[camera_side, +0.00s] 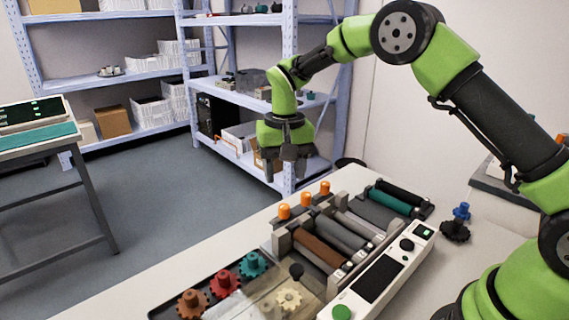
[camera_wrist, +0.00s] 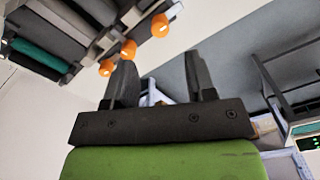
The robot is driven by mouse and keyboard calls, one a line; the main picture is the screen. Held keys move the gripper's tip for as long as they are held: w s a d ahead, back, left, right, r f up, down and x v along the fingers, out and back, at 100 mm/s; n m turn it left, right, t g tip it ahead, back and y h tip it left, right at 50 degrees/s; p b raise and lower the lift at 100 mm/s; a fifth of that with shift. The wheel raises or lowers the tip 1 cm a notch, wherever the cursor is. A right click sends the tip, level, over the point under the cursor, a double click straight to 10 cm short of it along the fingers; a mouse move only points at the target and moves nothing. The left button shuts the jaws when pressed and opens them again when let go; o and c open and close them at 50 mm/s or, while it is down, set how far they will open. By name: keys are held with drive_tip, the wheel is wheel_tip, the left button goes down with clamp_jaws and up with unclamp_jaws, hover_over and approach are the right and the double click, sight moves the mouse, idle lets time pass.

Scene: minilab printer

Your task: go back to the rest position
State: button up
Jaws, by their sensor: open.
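My gripper (camera_side: 286,165) hangs in the air above and behind the printer, with its fingers pointing down. It is open and holds nothing. In the wrist view my gripper (camera_wrist: 162,88) shows two dark fingers set apart with nothing between them. The printer (camera_side: 345,245) stands on the white table below it, with brown and grey rollers and several orange knobs (camera_side: 305,199) along its far edge. The orange knobs also show at the upper left of the wrist view (camera_wrist: 128,49).
A dark tray with brown, red and teal gears (camera_side: 225,283) lies at the front left of the printer. A blue-topped dark gear (camera_side: 457,228) stands at the right. A tray of rollers (camera_side: 392,203) lies behind. Shelves (camera_side: 262,85) stand beyond the table. The air around my gripper looks clear.

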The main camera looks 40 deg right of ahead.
drive_tip(key=shift+r, duration=0.8)
drive_tip(key=s+r+t+y, duration=0.1)
drive_tip(key=s+r+t, duration=0.2)
drive_tip(key=s+r, duration=0.85)
drive_tip(key=s+r+n+t+y, duration=0.1)
drive_tip(key=s+t, duration=0.3)
drive_tip(key=s, duration=1)
drive_tip(key=shift+a+r+n, duration=0.2)
drive_tip(key=shift+r+n, duration=0.1)
drive_tip(key=shift+r, duration=0.35)
